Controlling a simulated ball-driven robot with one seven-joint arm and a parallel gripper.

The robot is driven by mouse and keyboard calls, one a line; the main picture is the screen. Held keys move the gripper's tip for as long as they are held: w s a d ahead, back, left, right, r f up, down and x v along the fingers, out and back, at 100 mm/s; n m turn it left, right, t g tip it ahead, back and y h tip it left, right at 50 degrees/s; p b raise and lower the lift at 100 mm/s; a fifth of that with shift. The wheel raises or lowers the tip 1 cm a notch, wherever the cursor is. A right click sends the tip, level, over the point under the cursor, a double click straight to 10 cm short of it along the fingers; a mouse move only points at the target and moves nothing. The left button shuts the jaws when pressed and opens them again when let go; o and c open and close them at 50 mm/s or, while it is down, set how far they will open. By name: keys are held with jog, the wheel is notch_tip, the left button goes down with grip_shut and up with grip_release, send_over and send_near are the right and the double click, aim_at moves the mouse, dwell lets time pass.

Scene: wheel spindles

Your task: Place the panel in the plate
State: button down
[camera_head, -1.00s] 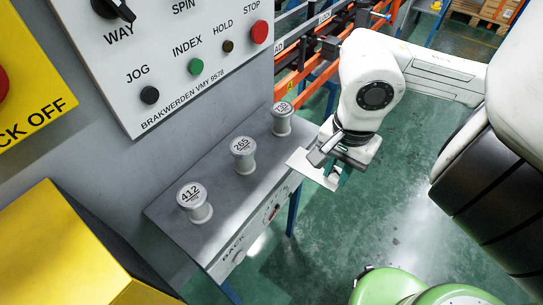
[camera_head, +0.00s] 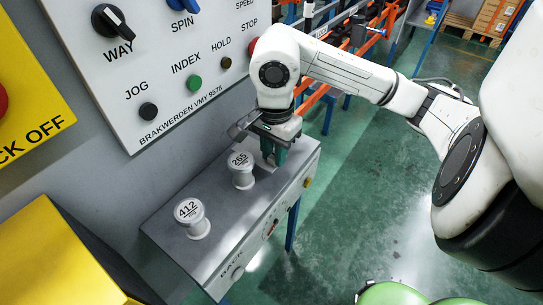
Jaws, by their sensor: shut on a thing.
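My gripper (camera_head: 273,160), with green fingers, is at the right part of the grey shelf (camera_head: 215,245), just right of the spindle marked 265 (camera_head: 242,170). It is shut on the thin pale panel, which is now mostly hidden; only a light sliver (camera_head: 264,162) shows by the fingers. I cannot tell whether the panel touches the shelf. The spindle marked 412 (camera_head: 192,219) stands upright at the left of the shelf. The third spindle is hidden behind my gripper and wrist. I cannot make out a separate plate.
A white control panel (camera_head: 170,70) with knobs and buttons is on the grey wall above the shelf. A yellow box (camera_head: 50,255) is at the lower left. Orange racking (camera_head: 350,50) stands behind my arm. The green floor (camera_head: 370,190) right of the shelf is clear.

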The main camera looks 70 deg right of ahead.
jog(key=shift+w, duration=0.35)
jog(key=shift+f, duration=0.25)
jog(key=shift+d+f, duration=0.1)
jog(key=shift+f, duration=1.45)
jog(key=shift+f, duration=0.15)
jog(key=c, duration=0.9)
grip_release()
jog(key=shift+c, duration=0.2)
